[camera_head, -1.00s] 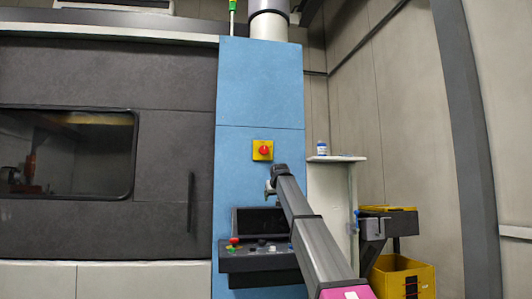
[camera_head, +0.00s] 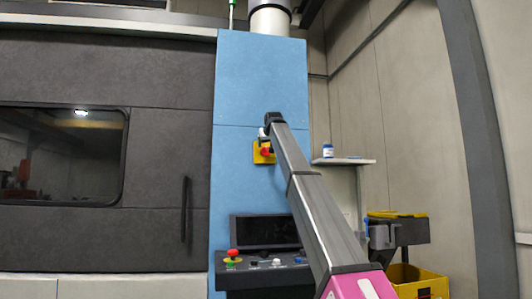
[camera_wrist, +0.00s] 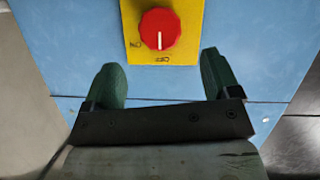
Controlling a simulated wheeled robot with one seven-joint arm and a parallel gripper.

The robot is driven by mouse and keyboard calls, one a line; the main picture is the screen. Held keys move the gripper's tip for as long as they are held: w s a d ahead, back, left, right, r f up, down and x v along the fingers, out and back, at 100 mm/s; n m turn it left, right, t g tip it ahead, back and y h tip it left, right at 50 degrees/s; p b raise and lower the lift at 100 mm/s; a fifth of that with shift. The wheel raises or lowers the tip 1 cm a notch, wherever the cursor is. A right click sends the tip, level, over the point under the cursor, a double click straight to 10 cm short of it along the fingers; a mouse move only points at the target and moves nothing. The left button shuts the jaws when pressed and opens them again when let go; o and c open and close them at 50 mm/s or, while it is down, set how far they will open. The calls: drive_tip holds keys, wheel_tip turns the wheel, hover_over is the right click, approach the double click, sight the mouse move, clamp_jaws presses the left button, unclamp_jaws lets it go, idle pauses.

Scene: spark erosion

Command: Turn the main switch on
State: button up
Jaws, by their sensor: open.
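The main switch is a red round knob (camera_wrist: 160,29) on a yellow plate (camera_wrist: 189,12), fixed to the blue cabinet panel (camera_head: 260,80). In the wrist view the knob's white line points down toward a mark at the plate's lower edge. In the head view the red knob (camera_head: 265,152) on its yellow plate (camera_head: 257,158) is partly covered by my arm. My gripper (camera_wrist: 164,78) is open, with two green fingers apart and nothing between them. The knob lies beyond the fingertips, roughly centred between them. I see no contact.
A control panel (camera_head: 262,262) with a red button (camera_head: 233,253) and a dark screen (camera_head: 262,232) sits below the switch. To the right are a shelf (camera_head: 345,161) with a small bottle (camera_head: 327,151) and a yellow bin (camera_head: 425,284). A door handle (camera_head: 184,210) is at left.

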sight(266, 150)
drive_tip(key=x, duration=0.8)
drive_tip(key=shift+s, duration=0.1)
drive_tip(key=c, duration=0.9)
